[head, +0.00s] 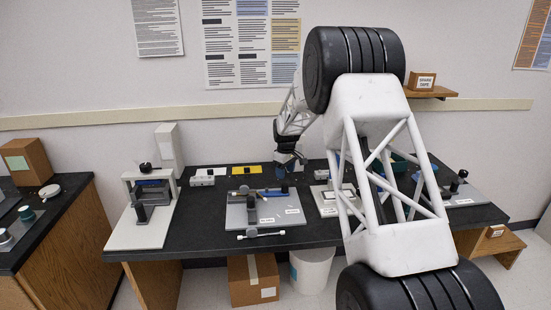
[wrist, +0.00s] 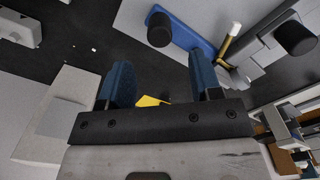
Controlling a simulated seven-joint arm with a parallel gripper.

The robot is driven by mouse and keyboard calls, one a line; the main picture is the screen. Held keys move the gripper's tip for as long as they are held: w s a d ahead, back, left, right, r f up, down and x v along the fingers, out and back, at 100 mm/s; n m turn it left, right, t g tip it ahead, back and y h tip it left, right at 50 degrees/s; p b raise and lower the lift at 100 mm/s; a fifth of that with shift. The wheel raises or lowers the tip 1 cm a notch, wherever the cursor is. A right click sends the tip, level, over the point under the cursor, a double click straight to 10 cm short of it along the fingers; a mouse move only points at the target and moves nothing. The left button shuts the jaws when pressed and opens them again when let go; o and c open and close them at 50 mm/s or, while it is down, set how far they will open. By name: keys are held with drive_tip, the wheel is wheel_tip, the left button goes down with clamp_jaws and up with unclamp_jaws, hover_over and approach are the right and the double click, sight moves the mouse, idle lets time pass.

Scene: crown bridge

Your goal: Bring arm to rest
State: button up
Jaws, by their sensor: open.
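My gripper (wrist: 163,88) shows in the wrist view with its two blue-padded fingers spread apart and nothing between them. In the head view my gripper (head: 289,170) hangs at the back of the dark bench (head: 215,215), near a grey fixture plate (head: 262,222). My white lattice arm covers much of the right half of the head view. In the wrist view a blue part with a black knob (wrist: 160,30) lies beyond the fingers, apart from them.
A white press-like stand (head: 150,232) is at the bench's left, and a yellow piece (head: 246,170) lies at the back. A white-handled bar (head: 262,235) lies at the front edge. A box (head: 252,282) and a white bin (head: 312,270) stand below.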

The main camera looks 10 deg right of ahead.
drive_tip(key=s+d+r+m, duration=0.1)
drive_tip(key=s+r, duration=0.6)
drive_tip(key=s, duration=0.3)
drive_tip(key=s+r+m+t, duration=0.1)
drive_tip(key=s+r+m, duration=0.1)
drive_tip(key=s+r, duration=0.75)
drive_tip(key=s+d+r+m, duration=0.1)
drive_tip(key=s+r, duration=0.4)
drive_tip(key=s, duration=0.7)
drive_tip(key=s+f+m+t, duration=0.1)
drive_tip(key=s+m, duration=0.4)
drive_tip(key=s, duration=2.9)
drive_tip(key=shift+s+d+f+t, duration=0.15)
drive_tip(key=shift+s+d+t, duration=0.15)
